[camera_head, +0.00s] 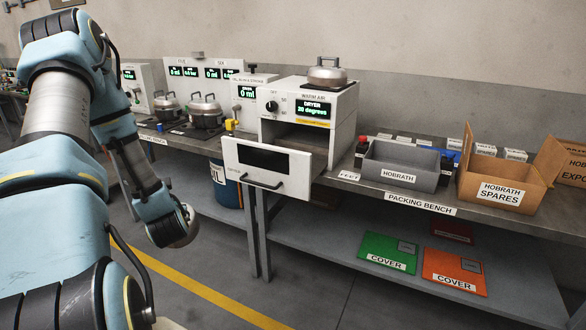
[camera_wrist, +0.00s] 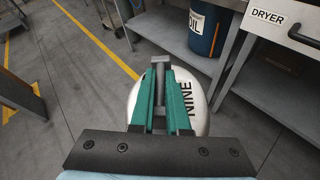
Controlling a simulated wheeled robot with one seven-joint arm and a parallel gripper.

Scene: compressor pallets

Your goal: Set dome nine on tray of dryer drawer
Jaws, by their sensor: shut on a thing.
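The pale dome marked NINE (camera_wrist: 199,108) is under my gripper in the wrist view. My gripper (camera_wrist: 161,70) is shut on the dome's grey handle between its green fingers, and the dome hangs above the floor. The dryer (camera_head: 309,110) stands on the bench in the head view, its display reading 20 degrees. Its drawer (camera_head: 266,166) is pulled out, with a white front, dark window and black handle. The drawer front also shows at the upper right of the wrist view (camera_wrist: 299,22). The tray surface is hidden behind this front.
Another metal dome (camera_head: 327,71) sits on top of the dryer. Two lidded pots (camera_head: 206,113) stand left of it. A grey bin (camera_head: 400,165) and a cardboard spares box (camera_head: 503,179) stand right. A blue oil drum (camera_wrist: 209,30) is below the bench; open floor lies in front.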

